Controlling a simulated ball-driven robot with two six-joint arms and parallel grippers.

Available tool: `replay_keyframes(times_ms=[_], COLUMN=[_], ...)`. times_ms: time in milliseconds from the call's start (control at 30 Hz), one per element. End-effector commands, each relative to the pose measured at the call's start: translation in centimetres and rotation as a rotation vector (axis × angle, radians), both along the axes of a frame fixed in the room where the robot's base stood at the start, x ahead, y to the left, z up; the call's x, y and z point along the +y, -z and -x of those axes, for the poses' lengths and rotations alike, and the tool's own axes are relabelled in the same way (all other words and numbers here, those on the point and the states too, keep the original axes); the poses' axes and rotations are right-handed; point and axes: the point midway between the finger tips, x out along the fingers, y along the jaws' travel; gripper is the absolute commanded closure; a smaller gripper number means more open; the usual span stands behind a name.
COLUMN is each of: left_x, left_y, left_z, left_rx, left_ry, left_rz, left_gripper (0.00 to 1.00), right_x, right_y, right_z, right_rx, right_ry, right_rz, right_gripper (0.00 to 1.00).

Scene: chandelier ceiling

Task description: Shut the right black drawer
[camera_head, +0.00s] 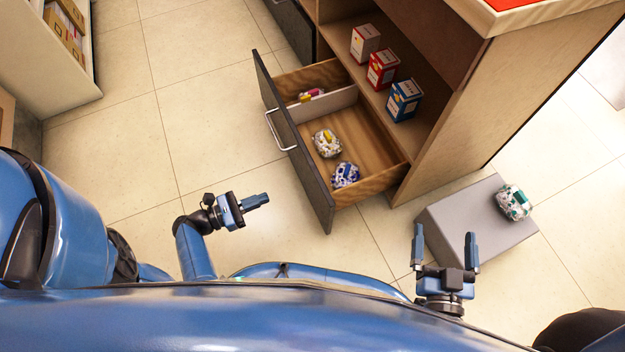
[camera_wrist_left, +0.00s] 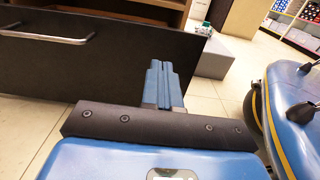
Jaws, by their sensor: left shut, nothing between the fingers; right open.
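The right black drawer (camera_head: 313,178) is pulled well out of the wooden cabinet. Its dark front with a silver handle (camera_head: 280,131) faces left. Inside are a yellow-and-white bundle (camera_head: 327,143), a blue-and-white bundle (camera_head: 345,175) and a small pink item (camera_head: 311,95) behind a divider. My left gripper (camera_head: 262,200) is shut and empty, to the left of the drawer front and apart from it. The left wrist view shows its closed fingers (camera_wrist_left: 160,82) with the dark drawer front (camera_wrist_left: 95,70) beyond. My right gripper (camera_head: 446,240) is open and empty, below the drawer, beside the grey box.
A grey box (camera_head: 450,220) with a green-and-white bundle (camera_head: 512,202) on it stands at the right. Cartons, one of them blue (camera_head: 404,101), stand on the cabinet shelf (camera_head: 350,60). Another dark drawer front (camera_head: 295,27) is farther up. Tiled floor is free left of the drawer.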

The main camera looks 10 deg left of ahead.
Motion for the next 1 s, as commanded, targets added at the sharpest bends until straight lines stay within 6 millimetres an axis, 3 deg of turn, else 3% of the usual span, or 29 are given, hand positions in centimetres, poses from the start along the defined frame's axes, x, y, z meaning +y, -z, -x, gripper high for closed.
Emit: replay_keyframes(times_ms=[267, 1000], left_x=[-1.2, -9.7], left_y=[-0.1, 0.1], left_z=[-0.8, -6.5], left_rx=[-0.002, -0.002], left_ry=[0.011, 0.010], left_rz=[0.018, 0.016], left_gripper=[1.00, 1.00], right_x=[0.0, 0.0], right_y=[0.7, 5.0], right_z=[0.0, 0.0], right_rx=[0.000, 0.000], right_ry=[0.000, 0.000], right_rz=[0.000, 0.000], right_gripper=[0.00, 0.00])
